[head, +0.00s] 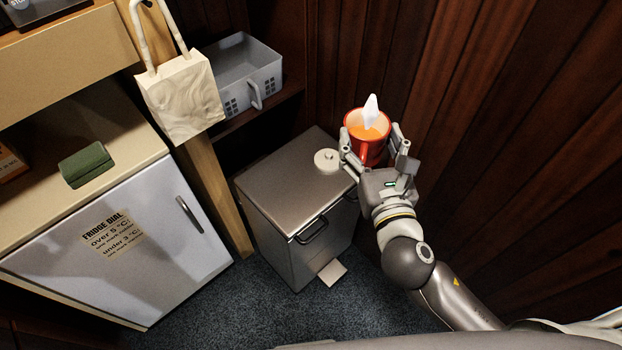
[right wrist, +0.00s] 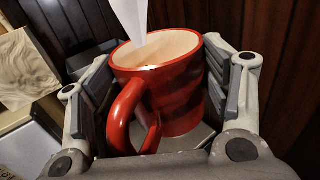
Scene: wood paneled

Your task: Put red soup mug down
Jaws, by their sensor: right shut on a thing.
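The red soup mug (head: 368,149) is upright between the fingers of my right gripper (head: 374,155) in the head view. It holds orange soup with a white spoon-like piece (head: 371,108) standing in it. In the right wrist view the mug (right wrist: 178,95) fills the space between the two finger pads of my right gripper (right wrist: 160,105), its handle toward the camera. The mug is over or at the right back edge of the metal bin's top (head: 300,165); I cannot tell whether it touches. My left gripper is not in view.
A small white round object (head: 327,161) sits on the bin top, left of the mug. A grey basket (head: 245,75) stands on a shelf behind. A cream bag (head: 182,98) hangs at left above a fridge (head: 125,245). A wood-paneled wall (head: 490,110) rises at right.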

